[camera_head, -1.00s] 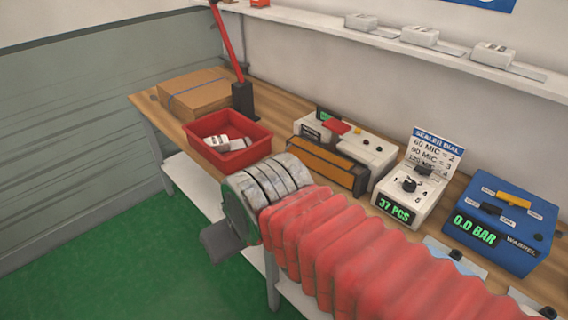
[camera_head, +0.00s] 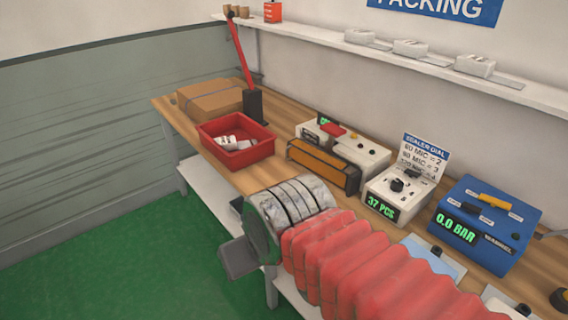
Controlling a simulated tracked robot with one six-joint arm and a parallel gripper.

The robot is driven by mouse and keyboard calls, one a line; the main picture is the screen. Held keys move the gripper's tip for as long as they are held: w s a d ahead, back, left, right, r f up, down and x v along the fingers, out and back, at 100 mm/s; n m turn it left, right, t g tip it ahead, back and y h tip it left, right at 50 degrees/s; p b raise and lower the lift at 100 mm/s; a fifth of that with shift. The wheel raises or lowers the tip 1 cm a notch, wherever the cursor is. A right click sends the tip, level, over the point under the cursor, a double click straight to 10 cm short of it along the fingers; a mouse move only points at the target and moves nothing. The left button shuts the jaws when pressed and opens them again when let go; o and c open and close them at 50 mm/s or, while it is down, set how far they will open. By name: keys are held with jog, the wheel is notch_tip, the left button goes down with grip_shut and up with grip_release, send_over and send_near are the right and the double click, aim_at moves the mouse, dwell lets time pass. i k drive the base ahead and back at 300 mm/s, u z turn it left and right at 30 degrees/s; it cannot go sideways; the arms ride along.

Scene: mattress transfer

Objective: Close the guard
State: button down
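A cream sealing machine (camera_head: 372,158) stands at the back of the bench. A dark-framed amber panel (camera_head: 318,167), which looks like its guard, sits along the machine's front. A red part (camera_head: 333,130) is on top of the machine. I cannot tell for sure whether the panel is open or shut. My gripper (camera_head: 238,240) hangs at the bench's front edge, at the end of my red-sleeved arm, left of and nearer than the machine. It is apart from the panel. One grey finger shows clearly; the finger gap is not clear. I see nothing held.
A red tray (camera_head: 263,157) with white items, a cardboard box (camera_head: 212,98) and a red lever (camera_head: 238,55) stand on the left. A sealer dial unit (camera_head: 412,200) reading 37 PCS and a blue unit (camera_head: 525,228) reading 0.0 BAR stand on the right. A shelf (camera_head: 545,102) runs above.

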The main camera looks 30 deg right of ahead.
aim_at(327, 172)
jog(key=z, duration=0.4)
jog(key=i, duration=0.7)
jog(key=u, duration=2)
